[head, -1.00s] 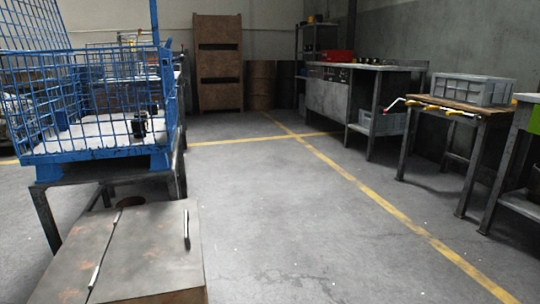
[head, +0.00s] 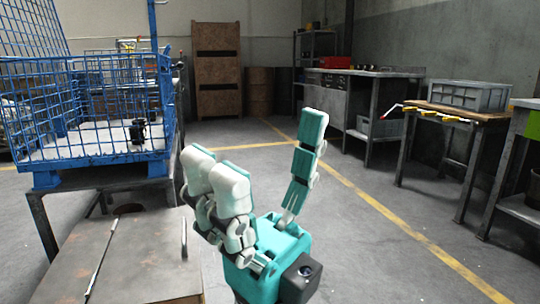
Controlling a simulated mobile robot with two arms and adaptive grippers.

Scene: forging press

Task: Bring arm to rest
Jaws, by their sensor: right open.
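My right gripper (head: 262,180) stands in the lower middle of the head view, teal with pale finger pads. Its fingers point up and are spread wide apart, with nothing between them. It is in front of the open floor, just right of the metal cabinet. The rest of the right arm is mostly below the picture edge. My left gripper is not in view.
A blue wire crate (head: 100,158) on a dark stand is at left, with a small black part (head: 138,131) inside. A metal cabinet (head: 135,255) is below it. A wooden-topped table (head: 455,110) carries a grey bin (head: 468,95) at right. The middle floor is clear.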

